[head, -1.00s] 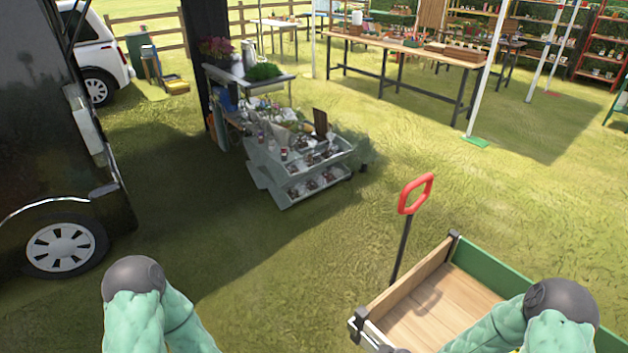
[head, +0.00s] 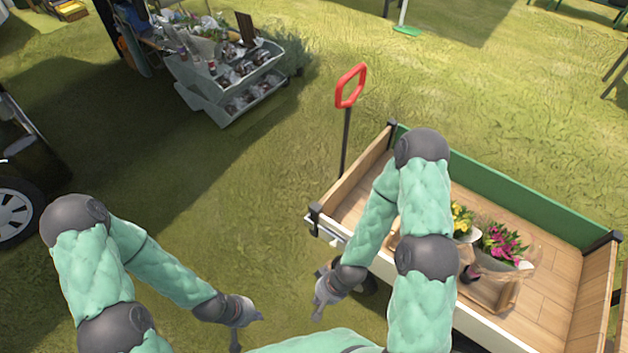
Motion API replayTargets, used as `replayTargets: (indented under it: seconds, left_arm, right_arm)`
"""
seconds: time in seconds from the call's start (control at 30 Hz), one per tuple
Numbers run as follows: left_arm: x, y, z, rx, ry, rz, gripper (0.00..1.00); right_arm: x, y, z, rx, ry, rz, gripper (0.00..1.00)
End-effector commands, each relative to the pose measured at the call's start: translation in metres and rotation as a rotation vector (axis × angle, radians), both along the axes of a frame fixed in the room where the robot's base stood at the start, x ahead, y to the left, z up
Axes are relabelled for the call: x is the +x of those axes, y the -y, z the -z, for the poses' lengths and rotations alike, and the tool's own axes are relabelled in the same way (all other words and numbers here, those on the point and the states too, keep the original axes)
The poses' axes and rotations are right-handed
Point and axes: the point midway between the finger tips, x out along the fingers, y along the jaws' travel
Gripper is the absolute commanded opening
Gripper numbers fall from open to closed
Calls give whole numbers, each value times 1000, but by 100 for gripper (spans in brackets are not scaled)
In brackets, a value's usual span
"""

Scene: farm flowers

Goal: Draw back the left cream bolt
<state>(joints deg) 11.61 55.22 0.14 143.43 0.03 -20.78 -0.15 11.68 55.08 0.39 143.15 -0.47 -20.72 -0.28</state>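A wooden wagon (head: 548,218) with a green far side stands at the right. Its near side (head: 482,330) is pale cream, and my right arm covers part of it. Small pale fittings (head: 334,240) show at its near left corner; I cannot tell whether one is the left cream bolt, or its position. My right gripper (head: 317,296) is below that corner, apart from the fittings, with its fingers spread and nothing seen between them. My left gripper (head: 250,332) is further left over the grass, its fingers also spread and empty.
Wrapped yellow flowers (head: 461,219) and pink flowers (head: 502,243) lie in the wagon bed. A red pull handle (head: 350,86) rises at its left end. A grey display stand (head: 228,95) is at the upper left. Open grass lies between stand and wagon.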

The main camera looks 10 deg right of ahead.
Motion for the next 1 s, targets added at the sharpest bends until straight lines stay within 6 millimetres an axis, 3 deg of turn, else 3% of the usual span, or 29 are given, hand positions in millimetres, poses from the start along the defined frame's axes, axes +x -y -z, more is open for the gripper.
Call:
replayTargets:
  seconds: [0.13, 0.27, 0.4, 0.53, 0.8, 1.0]
  left_arm:
    - [0, 0, -7, 0, 0, 0, 0]
    - [0, 0, -17, 0, 0, 0, 0]
    - [0, 0, -28, 0, 0, 0, 0]
    - [0, 0, -36, 0, 0, 0, 0]
    - [0, 0, -44, 0, 0, 0, 0]
    - [0, 0, -39, 0, 0, 0, 0]
  right_arm:
    - [28, 5, -6, 19, 93, -76, 0]
    - [72, 17, -17, 31, 253, -229, 0]
    - [116, 38, -32, 11, 435, -428, 0]
    - [148, 61, -44, -36, 579, -609, 0]
    - [177, 93, -57, -121, 722, -842, 0]
    - [183, 91, -48, -129, 735, -870, 0]
